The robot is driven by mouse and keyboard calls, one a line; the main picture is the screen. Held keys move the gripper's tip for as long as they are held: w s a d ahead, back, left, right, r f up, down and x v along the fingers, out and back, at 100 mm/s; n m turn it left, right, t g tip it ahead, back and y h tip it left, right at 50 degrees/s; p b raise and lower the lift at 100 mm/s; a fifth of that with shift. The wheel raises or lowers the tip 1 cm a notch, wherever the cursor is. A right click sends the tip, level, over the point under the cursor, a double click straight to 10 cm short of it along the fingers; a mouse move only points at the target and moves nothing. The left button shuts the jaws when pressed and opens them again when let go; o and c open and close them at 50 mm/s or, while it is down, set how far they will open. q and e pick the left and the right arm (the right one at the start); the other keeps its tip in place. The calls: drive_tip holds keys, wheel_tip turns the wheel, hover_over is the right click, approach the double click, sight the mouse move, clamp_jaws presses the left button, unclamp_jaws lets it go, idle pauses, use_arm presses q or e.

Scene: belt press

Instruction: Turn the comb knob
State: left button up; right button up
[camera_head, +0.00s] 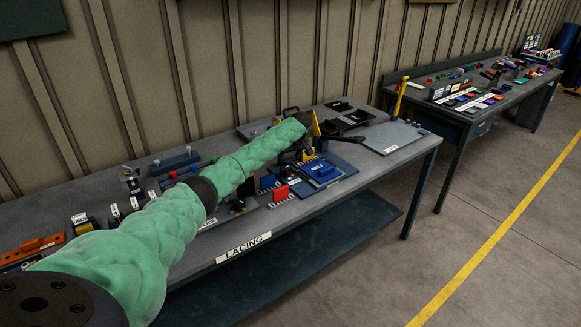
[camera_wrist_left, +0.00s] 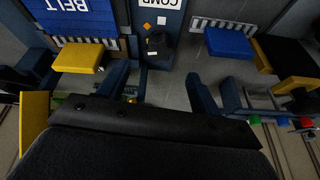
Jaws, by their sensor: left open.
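The comb knob (camera_wrist_left: 158,42) is a small black knob on a dark plate under a white COMB label (camera_wrist_left: 157,2) in the left wrist view. Small orange and white marks lie just above it. My left gripper (camera_wrist_left: 160,88) is open, its two dark fingers apart and empty. The knob lies between and beyond the fingertips, not touching them. In the head view my green-sleeved left arm reaches across the bench, and I cannot make out the knob there. My right gripper is not in view.
The blue BELT block (camera_head: 322,171) and a red block (camera_head: 281,193) sit on the LACING bench (camera_head: 372,176). In the wrist view, a yellow block (camera_wrist_left: 80,57) and a blue block (camera_wrist_left: 228,42) flank the knob. A grey plate (camera_head: 393,138) lies at the bench's right end.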

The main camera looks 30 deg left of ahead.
sight(286, 168)
use_arm(q)
drive_tip(key=shift+n, duration=0.7)
drive_tip(key=shift+p+x, duration=1.4)
drive_tip(key=shift+x, duration=2.5)
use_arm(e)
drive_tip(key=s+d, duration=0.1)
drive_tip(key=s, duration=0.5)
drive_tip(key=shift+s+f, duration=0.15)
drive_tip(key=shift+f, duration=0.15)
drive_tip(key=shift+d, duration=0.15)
use_arm(q)
drive_tip(key=c, duration=1)
